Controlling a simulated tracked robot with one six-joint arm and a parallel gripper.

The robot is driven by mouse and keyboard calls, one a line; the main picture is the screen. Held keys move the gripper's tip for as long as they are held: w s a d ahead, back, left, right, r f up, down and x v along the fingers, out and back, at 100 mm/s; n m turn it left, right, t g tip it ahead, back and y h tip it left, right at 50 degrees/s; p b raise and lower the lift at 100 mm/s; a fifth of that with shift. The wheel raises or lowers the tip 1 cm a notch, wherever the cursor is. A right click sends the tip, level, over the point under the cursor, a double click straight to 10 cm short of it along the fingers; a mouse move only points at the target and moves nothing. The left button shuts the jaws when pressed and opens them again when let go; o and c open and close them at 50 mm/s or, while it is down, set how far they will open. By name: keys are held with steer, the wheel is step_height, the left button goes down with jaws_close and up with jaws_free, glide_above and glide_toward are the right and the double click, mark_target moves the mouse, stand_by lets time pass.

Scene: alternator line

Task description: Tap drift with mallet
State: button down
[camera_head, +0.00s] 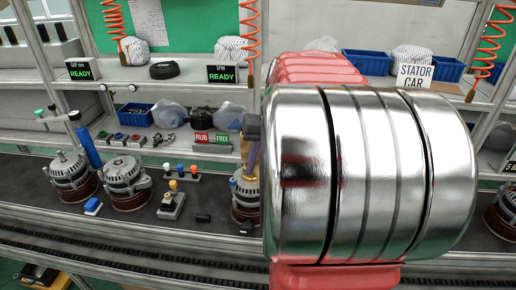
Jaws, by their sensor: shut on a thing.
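A grey block (252,127) shows just left of my large silver and red arm link, which fills the right middle of the view. It may be the mallet's head, but I cannot tell. Under it a narrow upright piece (250,158), purple and yellowish, stands over a partly hidden alternator (245,194); it may be the drift. Whether block and upright piece touch cannot be told. My gripper and anything in it are hidden behind my arm link.
Two alternators (124,180) (71,176) stand on brown bases on the dark belt at left. A small fixture with coloured knobs (172,198) stands between them and the middle. Shelves behind hold blue bins (366,61), bagged parts and signs. Orange coiled hoses (249,38) hang above.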

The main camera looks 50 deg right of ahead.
steer(key=shift+w+a+r+v, duration=0.1)
steer(key=shift+w+a+v, duration=0.15)
steer(key=shift+v, duration=1.05)
steer(key=shift+w+a+r+v, duration=0.1)
steer(key=shift+w+v, duration=0.15)
steer(key=shift+v, duration=1)
steer(key=shift+w+a+v, duration=0.2)
steer(key=shift+w+v, duration=0.05)
steer(key=shift+v, duration=1.05)
steer(key=shift+w, duration=0.1)
steer(key=w+a+f+n, duration=0.3)
steer(key=w+a+f, duration=0.7)
steer(key=a+f, duration=0.2)
steer(key=w+a+f+n+g+y, duration=0.1)
steer(key=w+a+f+n, duration=0.2)
steer(key=w+a+f, duration=0.7)
steer(key=a+f, duration=0.2)
steer(key=a, duration=0.3)
steer(key=shift+w+a+f+n, duration=0.25)
steer(key=shift+a+f+n, duration=0.15)
steer(key=shift+s, duration=0.15)
